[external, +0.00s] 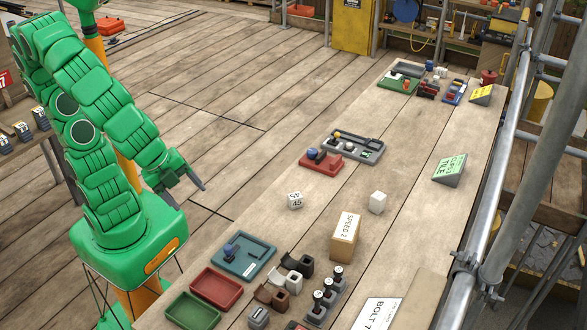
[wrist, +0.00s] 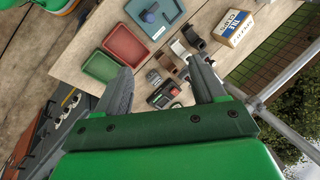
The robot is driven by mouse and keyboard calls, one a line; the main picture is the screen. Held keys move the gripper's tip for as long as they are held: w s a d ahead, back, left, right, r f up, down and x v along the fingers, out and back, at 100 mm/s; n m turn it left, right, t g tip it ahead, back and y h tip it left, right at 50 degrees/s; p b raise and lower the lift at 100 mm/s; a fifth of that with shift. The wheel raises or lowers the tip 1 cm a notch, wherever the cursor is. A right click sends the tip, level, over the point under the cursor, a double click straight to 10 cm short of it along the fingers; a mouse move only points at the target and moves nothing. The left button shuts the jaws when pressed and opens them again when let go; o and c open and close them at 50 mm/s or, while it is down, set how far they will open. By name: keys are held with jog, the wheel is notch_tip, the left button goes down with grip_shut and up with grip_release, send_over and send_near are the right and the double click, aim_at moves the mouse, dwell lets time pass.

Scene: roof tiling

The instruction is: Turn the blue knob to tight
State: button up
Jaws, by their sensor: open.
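A small round blue knob (external: 312,153) sits on a red base (external: 321,162) near the middle of the bench, by a grey tray. Another blue knob-like piece (external: 230,249) stands in a blue-grey tray (external: 262,267) at the near end; a round blue top also shows in the wrist view (wrist: 150,16). I cannot read any tight marking on either. My gripper (external: 186,190) is open and empty, left of the bench and apart from both. In the wrist view its fingers (wrist: 160,75) are spread, with bench items beyond them.
Red (external: 217,287) and green (external: 193,311) trays lie at the near end, beside dark and brown holders. A SPEED 2 box (external: 344,237), white cubes (external: 295,200) and a green-labelled wedge (external: 450,169) stand on the bench. Scaffold poles (external: 492,165) line the right side.

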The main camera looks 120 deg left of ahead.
jog(key=w+a+r+n+h, duration=0.1)
jog(key=w+a+r+n, duration=0.1)
jog(key=w+n, duration=0.5)
jog(key=w+a+r+n, duration=0.2)
jog(key=w, duration=1)
jog(key=w+a+f+n+g+h, duration=0.1)
jog(key=w+a+f+n, duration=0.15)
jog(key=a+n, duration=0.55)
jog(key=w+a+f+n+h, duration=0.15)
jog(key=w+a+n, duration=0.3)
jog(key=a, duration=0.75)
jog(key=s+a+f+n, duration=0.1)
jog(key=a+f+n, duration=0.15)
jog(key=a, duration=0.25)
jog(key=s+a+f+n, duration=0.1)
jog(key=a+f+n, duration=0.15)
jog(key=a, duration=0.35)
jog(key=n+g, duration=0.2)
jog(key=n, duration=1.5)
send_over(313, 151)
jog(key=shift+h, duration=0.35)
jog(key=f, duration=1.2)
jog(key=shift+a+f, duration=0.2)
jog(key=shift+f, duration=0.05)
jog(key=shift+s+a+f, duration=0.1)
jog(key=shift+s, duration=0.1)
jog(key=shift+w+d+f, duration=0.1)
jog(key=shift+f, duration=1.85)
jog(key=shift+d+f, duration=0.1)
jog(key=shift+f, duration=1.8)
